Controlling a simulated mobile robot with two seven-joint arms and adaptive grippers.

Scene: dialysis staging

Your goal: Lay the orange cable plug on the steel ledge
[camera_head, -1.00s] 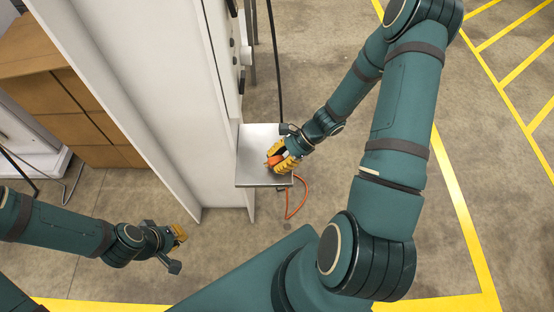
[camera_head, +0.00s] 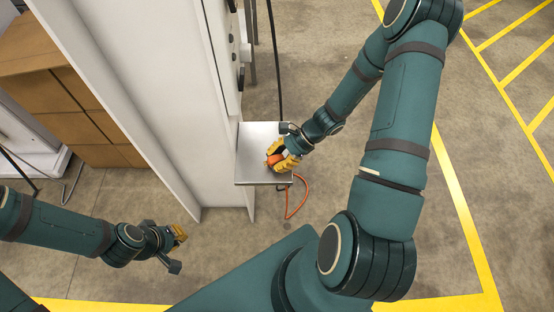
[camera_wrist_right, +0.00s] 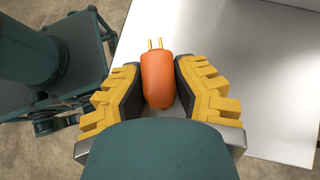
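The orange cable plug (camera_wrist_right: 157,80), with two brass prongs, sits between the yellow-padded fingers of my right gripper (camera_wrist_right: 158,88) in the right wrist view. Both dark inner pads lie against its sides. In the head view the plug (camera_head: 274,160) and my right gripper (camera_head: 281,156) are over the steel ledge (camera_head: 258,138), near its right front part. I cannot tell whether the plug touches the ledge surface. My left gripper (camera_head: 178,249) is at lower left, apart from the ledge, empty, with its fingers spread.
An orange cable (camera_head: 304,196) hangs in a loop below the ledge's right edge. The ledge juts from a tall white cabinet (camera_head: 165,100). A black cable (camera_head: 275,60) runs down behind the ledge. Cardboard boxes (camera_head: 70,115) stand left. The back of the ledge is clear.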

